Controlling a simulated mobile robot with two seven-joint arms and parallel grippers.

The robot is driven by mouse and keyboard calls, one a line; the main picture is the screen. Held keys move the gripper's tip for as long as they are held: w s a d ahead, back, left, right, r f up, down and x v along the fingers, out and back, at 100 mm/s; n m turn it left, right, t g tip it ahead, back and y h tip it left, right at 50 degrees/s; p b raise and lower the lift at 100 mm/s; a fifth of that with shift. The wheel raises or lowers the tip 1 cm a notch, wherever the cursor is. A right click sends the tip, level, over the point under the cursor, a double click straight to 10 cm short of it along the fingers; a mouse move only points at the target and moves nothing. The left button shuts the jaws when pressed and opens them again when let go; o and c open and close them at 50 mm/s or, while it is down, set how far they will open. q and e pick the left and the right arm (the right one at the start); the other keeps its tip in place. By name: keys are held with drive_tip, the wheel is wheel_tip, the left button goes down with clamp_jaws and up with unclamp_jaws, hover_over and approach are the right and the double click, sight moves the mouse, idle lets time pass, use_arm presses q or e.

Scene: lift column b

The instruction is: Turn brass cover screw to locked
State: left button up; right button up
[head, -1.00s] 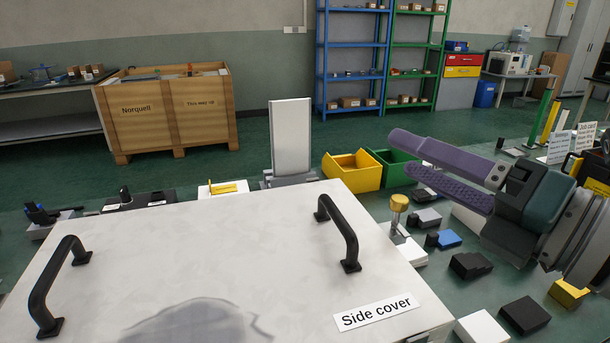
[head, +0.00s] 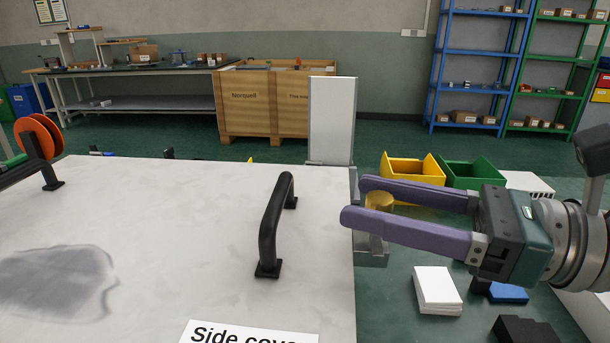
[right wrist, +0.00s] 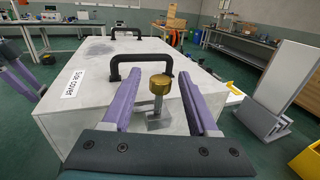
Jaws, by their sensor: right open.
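The brass cover screw (head: 379,200) has a round gold head and stands on a grey block just off the right edge of the white side cover (head: 150,215). In the right wrist view the brass screw (right wrist: 160,84) stands upright on a shaft between the two purple fingers. My right gripper (head: 352,200) is open, its fingers reaching left on either side of the screw head. I see a gap between fingers and head in the wrist view; contact cannot be told in the head view.
A black handle (head: 273,228) rises from the cover left of my right gripper. A white upright panel (head: 332,120) stands behind. Yellow (head: 413,168) and green (head: 474,174) bins are at the back right. White (head: 437,289) and blue (head: 507,293) blocks lie in front of my right arm.

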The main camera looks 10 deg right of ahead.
sight(345, 230)
drive_tip(key=shift+x, duration=1.7)
drive_tip(key=shift+c, duration=0.3)
clamp_jaws()
